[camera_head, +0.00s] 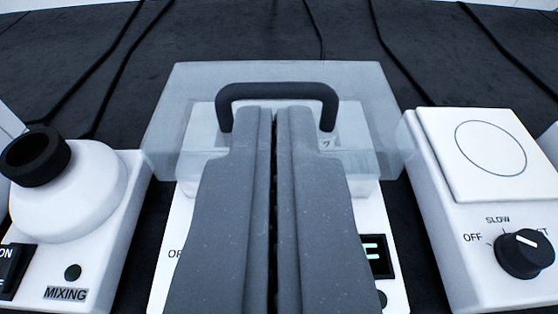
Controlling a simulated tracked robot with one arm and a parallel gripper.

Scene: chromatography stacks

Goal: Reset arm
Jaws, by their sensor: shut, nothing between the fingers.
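My gripper (274,112) is in the middle of the view, pointing away from the camera. Its two grey fingers lie side by side with only a thin dark line between them, shut and empty. The fingertips show in front of a clear lid (370,90) with a dark handle (277,90). The handle arches just beyond the fingertips; I cannot tell whether they touch it. The lid covers a white device (178,240), whose front is largely hidden by my fingers. Part of a small lit display (376,256) shows at right of the fingers.
At left stands a white mixer (75,205) with a black cup-shaped top (35,157) and a "MIXING" label. At right is a white plate device (480,150) with a circle marking and a black knob (524,254). Black cables (95,70) run across the dark surface behind.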

